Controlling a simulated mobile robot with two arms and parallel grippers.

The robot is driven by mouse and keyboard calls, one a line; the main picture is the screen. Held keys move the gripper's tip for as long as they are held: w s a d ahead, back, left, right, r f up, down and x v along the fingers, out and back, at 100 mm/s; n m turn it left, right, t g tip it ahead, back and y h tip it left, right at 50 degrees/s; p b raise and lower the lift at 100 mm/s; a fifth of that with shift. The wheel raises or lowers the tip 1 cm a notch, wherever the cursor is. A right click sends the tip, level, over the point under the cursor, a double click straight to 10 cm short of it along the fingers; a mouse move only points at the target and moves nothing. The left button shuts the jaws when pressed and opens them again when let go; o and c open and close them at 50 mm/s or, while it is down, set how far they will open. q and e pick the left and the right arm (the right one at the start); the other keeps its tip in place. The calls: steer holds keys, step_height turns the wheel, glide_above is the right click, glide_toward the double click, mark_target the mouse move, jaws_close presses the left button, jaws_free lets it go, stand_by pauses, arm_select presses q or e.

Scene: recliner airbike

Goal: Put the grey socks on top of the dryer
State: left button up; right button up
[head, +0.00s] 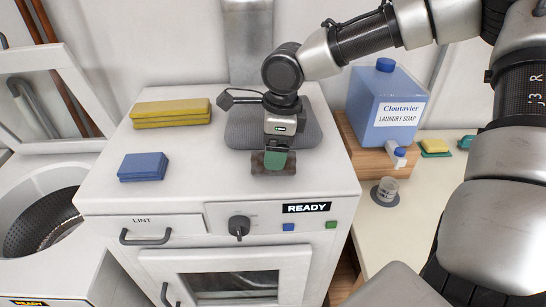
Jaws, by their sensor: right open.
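The dryer (190,192) is a white cabinet with a flat top, marked READY on its front. A small dark grey-brown folded bundle (257,165), which looks like the grey socks, lies on the dryer top near the front, right of centre. My right gripper (278,165) reaches down from above, with its green fingertip part over the bundle. The gripper is open, and it hides the middle of the bundle. I cannot tell whether its fingers touch the bundle. My left gripper is out of view.
A yellow folded stack (170,112) and a blue folded bundle (143,166) lie on the dryer's left side. A grey rounded shape (240,130) is behind the gripper. An open washer (45,222) stands left. A laundry soap container (385,103) stands right.

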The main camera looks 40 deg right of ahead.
steer(key=r, duration=0.8)
steer(key=shift+s+d+r+b, duration=0.3)
steer(key=shift+s+d, duration=0.05)
steer(key=shift+d, duration=0.05)
stand_by(0.8)
